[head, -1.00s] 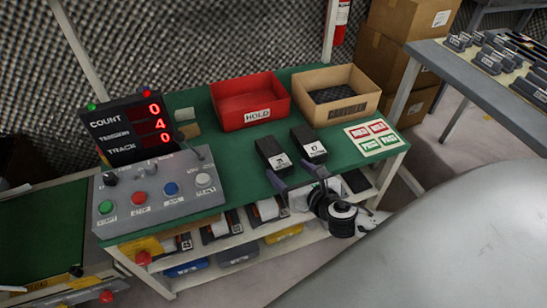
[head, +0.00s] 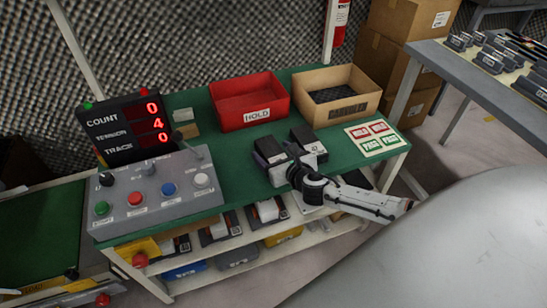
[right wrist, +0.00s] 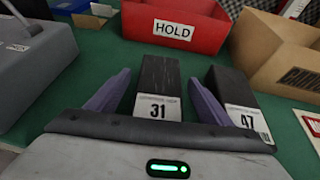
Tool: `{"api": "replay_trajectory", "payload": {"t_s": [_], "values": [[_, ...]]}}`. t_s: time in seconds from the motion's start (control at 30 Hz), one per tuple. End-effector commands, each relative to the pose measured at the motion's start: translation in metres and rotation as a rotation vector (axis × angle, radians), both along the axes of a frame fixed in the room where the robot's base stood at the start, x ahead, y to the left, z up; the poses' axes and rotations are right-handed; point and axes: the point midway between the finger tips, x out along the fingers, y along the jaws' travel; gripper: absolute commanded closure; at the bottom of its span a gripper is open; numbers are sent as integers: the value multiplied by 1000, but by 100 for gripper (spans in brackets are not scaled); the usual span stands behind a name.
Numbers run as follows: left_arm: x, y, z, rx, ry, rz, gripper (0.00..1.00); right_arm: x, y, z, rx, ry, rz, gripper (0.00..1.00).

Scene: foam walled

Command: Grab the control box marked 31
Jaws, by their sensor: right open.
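The control box marked 31 (right wrist: 159,82) is a black block with a white label, standing on the green table in the right wrist view. In the head view its top (head: 268,148) shows behind my right gripper (head: 278,160). My right gripper, with purple fingers (right wrist: 158,95), is open, one finger on each side of the box marked 31. My left gripper is not in view.
A red HOLD bin (head: 249,98) and a tan bin (head: 338,92) stand behind the boxes. A grey button panel (head: 155,190) and a count display (head: 130,128) are at left. A label card (head: 378,137) lies at right.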

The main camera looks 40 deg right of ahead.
Motion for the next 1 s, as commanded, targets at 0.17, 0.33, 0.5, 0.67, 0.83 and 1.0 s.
{"api": "replay_trajectory", "payload": {"t_s": [0.17,0.33,0.5,0.67,0.83,1.0], "values": [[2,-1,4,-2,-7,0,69,0,0,0,0,0,1,32],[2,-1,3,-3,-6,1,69,0,0,0,1,0,0,60],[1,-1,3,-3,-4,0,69,0,0,2,0,-3,0,81],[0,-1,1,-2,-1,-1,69,0,0,3,0,-3,0,81],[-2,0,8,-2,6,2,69,1,0,23,0,-6,2,81],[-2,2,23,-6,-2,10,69,1,0,60,-2,-7,3,81]]}}
